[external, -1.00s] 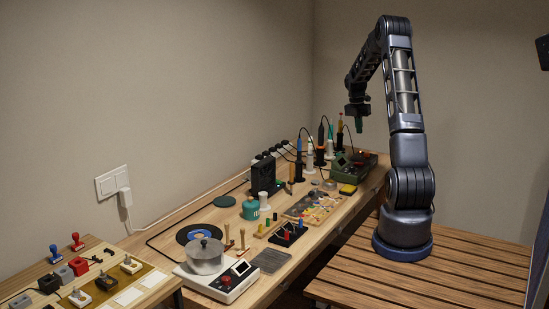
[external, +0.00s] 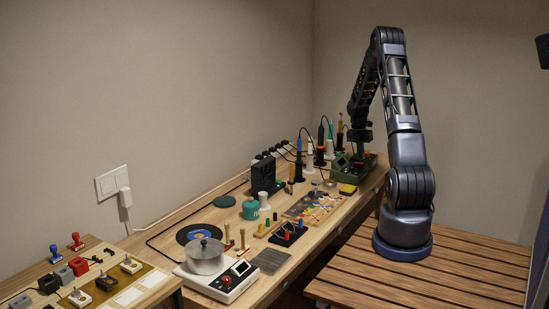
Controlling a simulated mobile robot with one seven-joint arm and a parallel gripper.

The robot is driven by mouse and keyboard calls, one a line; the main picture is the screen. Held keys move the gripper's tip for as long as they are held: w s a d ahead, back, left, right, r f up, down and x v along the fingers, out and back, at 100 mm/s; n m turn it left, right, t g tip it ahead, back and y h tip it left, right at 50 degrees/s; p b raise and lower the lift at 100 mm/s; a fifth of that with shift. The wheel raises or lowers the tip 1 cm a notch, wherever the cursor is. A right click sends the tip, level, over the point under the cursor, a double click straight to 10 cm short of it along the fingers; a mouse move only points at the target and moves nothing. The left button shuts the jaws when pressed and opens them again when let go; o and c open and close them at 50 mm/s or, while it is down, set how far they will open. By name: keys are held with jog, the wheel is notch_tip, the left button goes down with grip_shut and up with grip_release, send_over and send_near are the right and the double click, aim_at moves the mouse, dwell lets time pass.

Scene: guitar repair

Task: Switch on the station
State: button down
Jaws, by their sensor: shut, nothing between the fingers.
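The likely station, a dark green box (external: 345,173) with a raised part on its top, stands at the far right end of the workbench. My gripper (external: 360,152) points down just over the right part of the green box. It is shut and empty. Whether its tips touch the box cannot be told at this size. The box's switch is hidden or too small to make out.
A yellow item (external: 348,189) lies in front of the green box. A tray of small coloured parts (external: 312,207), a black box (external: 263,176) and a white hot plate with a pot (external: 206,257) stand farther left. The wooden bench is crowded.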

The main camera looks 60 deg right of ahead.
jog(key=shift+s+f, duration=0.15)
jog(key=shift+f, duration=0.8)
jog(key=shift+s+f, duration=0.2)
jog(key=shift+f, duration=0.05)
jog(key=shift+w, duration=0.2)
jog(key=shift+w+r, duration=0.15)
jog(key=shift+w, duration=0.55)
notch_tip(320, 180, up, 14)
jog(key=w, duration=0.2)
